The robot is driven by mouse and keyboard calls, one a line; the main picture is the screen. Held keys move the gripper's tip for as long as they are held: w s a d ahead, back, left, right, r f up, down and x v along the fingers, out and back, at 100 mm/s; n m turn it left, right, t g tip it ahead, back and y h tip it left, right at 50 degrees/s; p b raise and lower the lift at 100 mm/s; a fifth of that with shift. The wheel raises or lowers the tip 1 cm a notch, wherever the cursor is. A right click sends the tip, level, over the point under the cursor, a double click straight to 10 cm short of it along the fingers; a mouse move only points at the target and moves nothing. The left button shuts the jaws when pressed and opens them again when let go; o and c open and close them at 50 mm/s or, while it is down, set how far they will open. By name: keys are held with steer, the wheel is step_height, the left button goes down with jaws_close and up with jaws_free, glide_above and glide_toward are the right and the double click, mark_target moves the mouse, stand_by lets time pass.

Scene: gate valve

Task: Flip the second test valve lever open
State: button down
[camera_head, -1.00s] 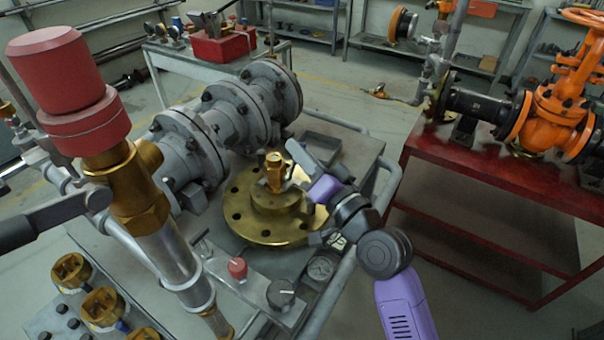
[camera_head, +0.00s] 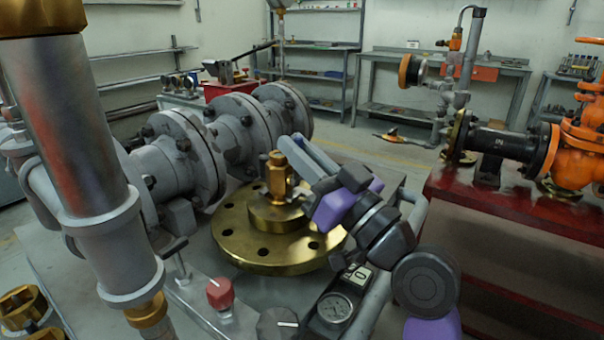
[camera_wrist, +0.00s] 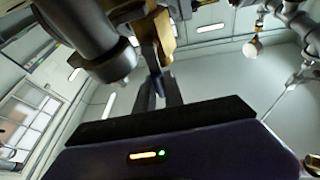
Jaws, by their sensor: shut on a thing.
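A small brass test valve (camera_head: 278,178) stands upright on a round brass flange (camera_head: 240,238) in the head view. My gripper (camera_head: 291,146) reaches in from the right, its long grey fingers slanting up to the left beside the valve's top. Its hand is purple and black. In the wrist view, the narrow dark fingers (camera_wrist: 157,72) rise to a brass part (camera_wrist: 162,30) at the top. The gripper is shut on the lever, which the fingers mostly hide. How far the lever is turned cannot be told.
Grey flanged pipework (camera_head: 190,160) stands close on the left. A thick metal pipe (camera_head: 75,140) fills the near left. A red bench (camera_head: 500,215) with an orange valve (camera_head: 575,150) stands right.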

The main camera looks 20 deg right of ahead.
steer(key=shift+s+a+f+n+y+b, duration=0.1)
steer(key=shift+a+n+y+b, duration=0.25)
steer(key=shift+n+b, duration=0.5)
steer(key=c, duration=1.7)
jaws_free()
steer(key=shift+d, duration=0.1)
steer(key=v, duration=0.7)
steer(key=shift+s+d+f, duration=0.15)
steer(key=shift+s, duration=0.2)
